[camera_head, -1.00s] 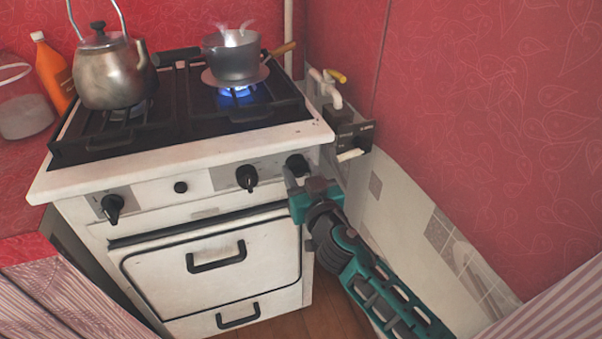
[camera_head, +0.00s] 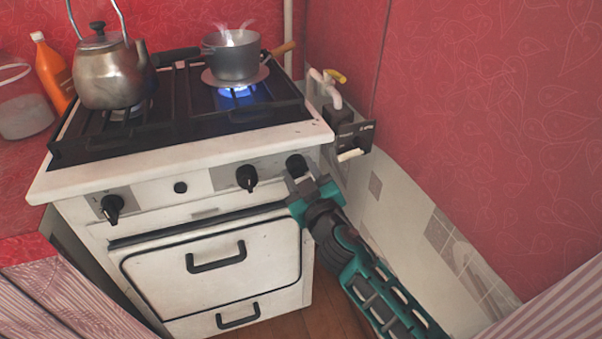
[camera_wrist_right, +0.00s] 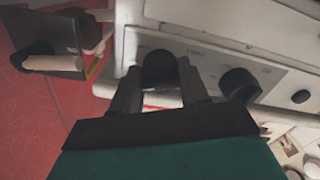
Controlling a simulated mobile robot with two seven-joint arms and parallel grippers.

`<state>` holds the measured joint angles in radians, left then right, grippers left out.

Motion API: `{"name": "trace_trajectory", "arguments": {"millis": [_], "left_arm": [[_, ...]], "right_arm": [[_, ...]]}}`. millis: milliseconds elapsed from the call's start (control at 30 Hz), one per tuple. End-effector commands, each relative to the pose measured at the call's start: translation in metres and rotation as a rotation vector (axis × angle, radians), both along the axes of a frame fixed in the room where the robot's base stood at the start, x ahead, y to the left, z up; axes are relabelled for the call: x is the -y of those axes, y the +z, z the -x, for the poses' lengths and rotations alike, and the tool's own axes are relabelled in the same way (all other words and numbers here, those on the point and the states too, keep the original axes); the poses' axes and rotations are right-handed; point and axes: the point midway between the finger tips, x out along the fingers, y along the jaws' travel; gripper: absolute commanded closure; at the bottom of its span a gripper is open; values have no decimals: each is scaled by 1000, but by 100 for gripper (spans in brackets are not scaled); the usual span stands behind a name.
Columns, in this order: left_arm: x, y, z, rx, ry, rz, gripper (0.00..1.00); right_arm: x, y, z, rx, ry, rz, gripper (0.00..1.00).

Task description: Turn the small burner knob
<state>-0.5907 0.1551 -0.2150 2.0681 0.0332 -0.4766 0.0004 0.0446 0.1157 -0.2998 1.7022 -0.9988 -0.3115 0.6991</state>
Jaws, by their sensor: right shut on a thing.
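The stove's rightmost black knob (camera_head: 296,164) is on the white front panel, below the right end of the hob. My right gripper (camera_head: 297,181) reaches it from below right and is shut on it. In the right wrist view the knob (camera_wrist_right: 158,68) sits between the two dark fingers. Its pointer is largely hidden, so its exact angle cannot be told. Two other black knobs, one in the middle (camera_head: 247,177) and one at the left (camera_head: 113,207), are apart from the gripper. My left gripper is out of view.
A grey pot (camera_head: 231,56) steams over a blue flame (camera_head: 236,92) at the back right. A metal kettle (camera_head: 103,75) stands on the left of the hob. The oven handle (camera_head: 216,258) sticks out below. A pipe and valve (camera_head: 333,90) are close by the right wall.

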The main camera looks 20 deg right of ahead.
Motion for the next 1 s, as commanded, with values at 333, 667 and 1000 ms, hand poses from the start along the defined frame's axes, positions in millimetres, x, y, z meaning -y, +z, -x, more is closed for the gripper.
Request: {"name": "trace_trajectory", "arguments": {"millis": [333,667,1000], "left_arm": [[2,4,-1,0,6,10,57],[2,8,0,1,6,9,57],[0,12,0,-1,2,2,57]], "right_arm": [[1,1,0,10,-1,330,86],[1,2,0,21,-1,645,86],[1,2,0,32,1,942,86]]}}
